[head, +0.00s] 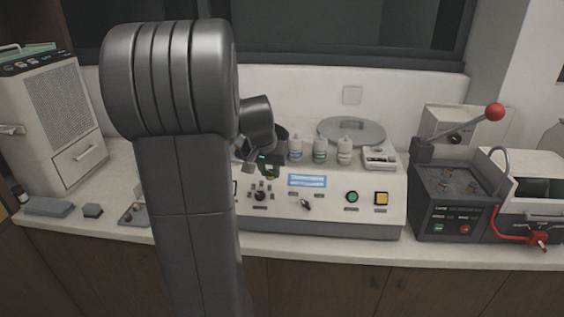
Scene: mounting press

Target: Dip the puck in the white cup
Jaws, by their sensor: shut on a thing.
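My gripper (264,168) is small in the head view, low over the left part of the grey-white machine with the control panel (330,217). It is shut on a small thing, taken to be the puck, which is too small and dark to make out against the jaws. My own large grey arm fills the left middle and covers much of the counter behind it. I cannot pick out a white cup; it may be hidden behind the arm.
Several small white bottles (320,149) stand on the machine, right of my gripper. A round grey lid (351,131) lies behind them. A black press with a red-knobbed lever (449,192) stands right. A beige unit (54,115) stands left.

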